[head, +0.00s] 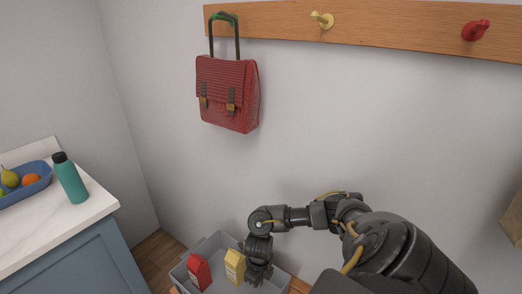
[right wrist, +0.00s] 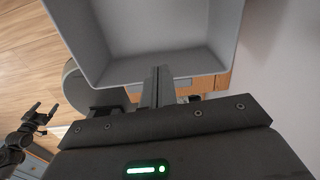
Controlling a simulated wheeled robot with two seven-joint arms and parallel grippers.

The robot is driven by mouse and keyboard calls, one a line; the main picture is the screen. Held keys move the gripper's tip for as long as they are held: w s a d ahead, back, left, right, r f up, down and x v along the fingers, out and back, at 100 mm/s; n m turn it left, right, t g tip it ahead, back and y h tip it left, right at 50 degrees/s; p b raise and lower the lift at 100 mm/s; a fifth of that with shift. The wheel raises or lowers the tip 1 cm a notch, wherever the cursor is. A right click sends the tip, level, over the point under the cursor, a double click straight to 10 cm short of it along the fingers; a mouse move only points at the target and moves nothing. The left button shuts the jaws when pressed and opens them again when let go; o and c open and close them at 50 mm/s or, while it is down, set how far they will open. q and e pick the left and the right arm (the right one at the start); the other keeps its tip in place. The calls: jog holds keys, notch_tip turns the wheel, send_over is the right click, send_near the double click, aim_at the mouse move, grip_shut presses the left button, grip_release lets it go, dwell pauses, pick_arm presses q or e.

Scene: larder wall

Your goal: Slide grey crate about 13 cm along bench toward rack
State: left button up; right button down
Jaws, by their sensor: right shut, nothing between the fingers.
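The grey crate (head: 213,246) sits on the bench low in the head view, with a red carton (head: 199,272) and a yellow carton (head: 234,266) in it. Its near wall and rim (right wrist: 150,70) fill the top of the right wrist view. My right gripper (head: 257,276) points down at the crate's right part. In the right wrist view its fingers (right wrist: 157,85) are together and empty, close to the crate's rim; I cannot tell whether they touch it. My left gripper (right wrist: 41,110) is open and empty at the left of the right wrist view, away from the crate.
A wooden peg rack (head: 270,20) runs along the wall, with a red satchel (head: 228,95) hanging from its green peg. At left, a counter (head: 70,225) holds a teal bottle (head: 70,178) and a blue fruit bowl (head: 30,188). My right arm covers much of the lower right.

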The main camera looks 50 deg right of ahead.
jog(key=s+f+p, duration=0.1)
jog(key=s+f, duration=0.3)
jog(key=f, duration=0.5)
jog(key=shift+d+f, duration=0.2)
jog(key=shift+f, duration=0.1)
jog(key=shift+s, duration=0.1)
